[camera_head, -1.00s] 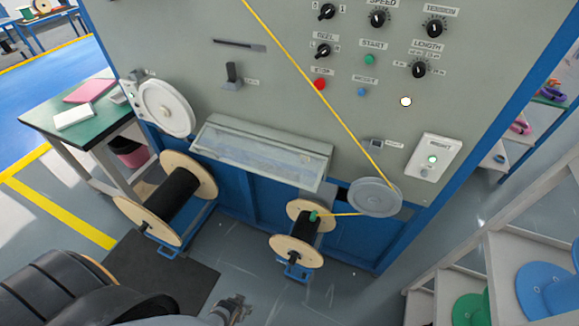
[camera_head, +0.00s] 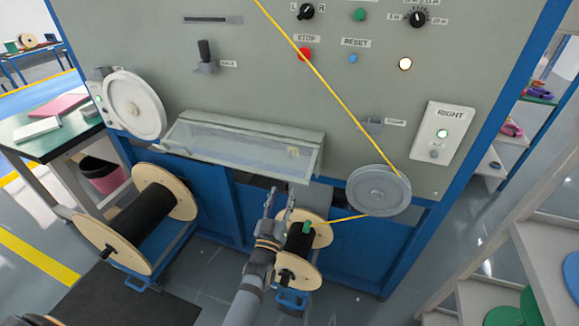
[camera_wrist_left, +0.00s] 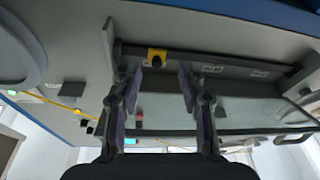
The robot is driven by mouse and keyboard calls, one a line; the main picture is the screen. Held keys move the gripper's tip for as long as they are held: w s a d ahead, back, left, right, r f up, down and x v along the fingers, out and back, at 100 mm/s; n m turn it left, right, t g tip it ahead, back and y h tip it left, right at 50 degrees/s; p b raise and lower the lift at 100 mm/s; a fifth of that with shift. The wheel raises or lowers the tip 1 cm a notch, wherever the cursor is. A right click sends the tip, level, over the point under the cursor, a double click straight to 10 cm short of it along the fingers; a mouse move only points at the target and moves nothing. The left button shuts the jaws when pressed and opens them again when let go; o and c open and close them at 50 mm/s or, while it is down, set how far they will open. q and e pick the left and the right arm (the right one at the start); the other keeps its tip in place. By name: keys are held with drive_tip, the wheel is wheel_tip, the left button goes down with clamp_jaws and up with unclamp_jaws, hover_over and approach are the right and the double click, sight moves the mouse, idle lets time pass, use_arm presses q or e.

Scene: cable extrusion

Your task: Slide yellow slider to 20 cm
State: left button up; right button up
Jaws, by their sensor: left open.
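The yellow slider (camera_wrist_left: 157,55) sits on a dark rail (camera_wrist_left: 220,66) in the left wrist view, towards the rail's left end there. In the head view a small pale yellow patch behind the clear cover (camera_head: 240,151) may be the slider (camera_head: 293,152). My left gripper (camera_head: 279,198) is open and empty, just below the cover's right part. In the left wrist view its two fingers (camera_wrist_left: 160,82) are apart, with the slider seen beyond the gap and not between the pads. Scale marks cannot be read. My right gripper is not in view.
A spool with black cable (camera_head: 298,240) stands close beside my left gripper. A grey pulley (camera_head: 378,190) with a yellow cable (camera_head: 330,85) is to the right. A larger spool (camera_head: 145,220) stands at left. Control knobs and buttons are on the panel above.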

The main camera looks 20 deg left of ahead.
use_arm(q)
drive_tip(key=w+r+t+y, duration=0.1)
drive_tip(key=w+r, duration=0.5)
drive_tip(key=w, duration=0.3)
drive_tip(key=shift+w+a+r+n+t, duration=0.25)
drive_tip(key=shift+w+n+t, duration=0.05)
drive_tip(key=shift+s, duration=0.1)
clamp_jaws()
